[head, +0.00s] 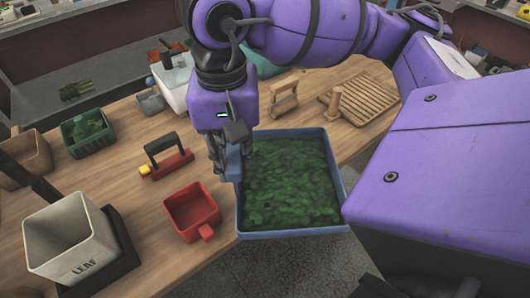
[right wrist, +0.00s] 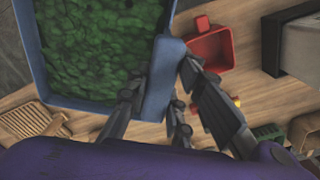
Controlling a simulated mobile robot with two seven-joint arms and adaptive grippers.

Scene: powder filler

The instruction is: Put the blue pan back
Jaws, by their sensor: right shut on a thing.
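The blue pan (head: 343,186) is a wide rectangular tray filled with green leafy material. In the head view it sits at the table's front edge, its near part reaching past the edge over the floor. My right gripper (head: 229,168) is shut on the pan's left wall. In the right wrist view the fingers (right wrist: 160,95) straddle the rim of the pan (right wrist: 170,62). I cannot tell whether the pan rests on the table or is held just above it. My left gripper is in neither view.
A red scoop (head: 192,211) lies close left of the pan. A red-based tool with a dark handle (head: 166,160) is behind it. A cream LEAF bin (head: 68,235) stands at the left. A wooden slatted board (head: 362,98) and wooden handle (head: 284,97) lie behind the pan.

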